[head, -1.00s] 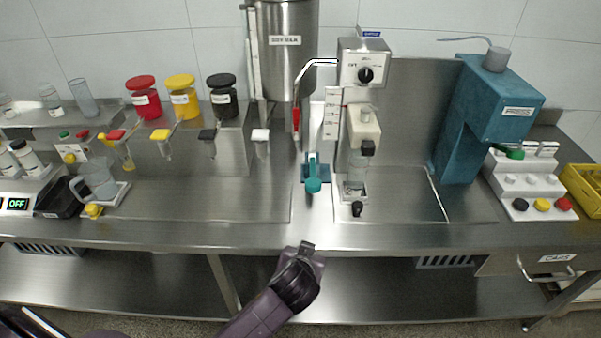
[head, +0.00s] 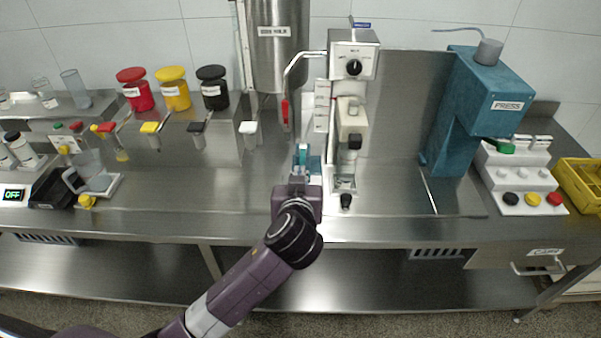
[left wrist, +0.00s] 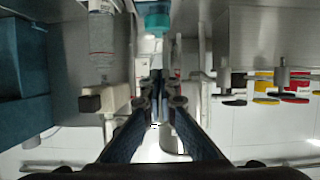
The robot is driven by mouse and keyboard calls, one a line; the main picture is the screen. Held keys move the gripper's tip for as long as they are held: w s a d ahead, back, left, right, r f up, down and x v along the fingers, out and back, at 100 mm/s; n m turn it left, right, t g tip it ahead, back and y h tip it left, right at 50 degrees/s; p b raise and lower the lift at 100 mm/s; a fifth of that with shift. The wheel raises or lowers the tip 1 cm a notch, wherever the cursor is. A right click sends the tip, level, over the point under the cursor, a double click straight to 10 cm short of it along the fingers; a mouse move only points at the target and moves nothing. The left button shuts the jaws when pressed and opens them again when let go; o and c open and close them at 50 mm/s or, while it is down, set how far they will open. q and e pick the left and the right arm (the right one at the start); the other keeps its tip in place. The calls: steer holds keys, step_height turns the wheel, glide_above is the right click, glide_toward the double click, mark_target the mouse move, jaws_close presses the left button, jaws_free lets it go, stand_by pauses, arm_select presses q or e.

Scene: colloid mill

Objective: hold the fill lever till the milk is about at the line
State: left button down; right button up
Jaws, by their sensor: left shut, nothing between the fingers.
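The steel milk tank (head: 278,50) stands at the back, its label hard to read. A bent pipe with a red handle (head: 285,112) hangs in front of it. My left gripper is shut and empty. A clear vessel (head: 345,170) stands under the dispenser; I cannot make out milk or a line. My right gripper is not in view.
The dispenser with its black dial (head: 354,67) stands right of the lever. Red, yellow and black jars (head: 173,90) stand left.

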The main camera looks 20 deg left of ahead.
arm_select(q)
steer(key=p+x, duration=0.2)
steer(key=x, duration=0.6)
steer(key=shift+w+a, duration=0.1)
steer(key=shift+w, duration=0.05)
step_height(320, 180, down, 3)
steer(key=shift+f+p, duration=0.15)
steer(key=shift+p, duration=0.55)
steer(key=shift+f, duration=0.5)
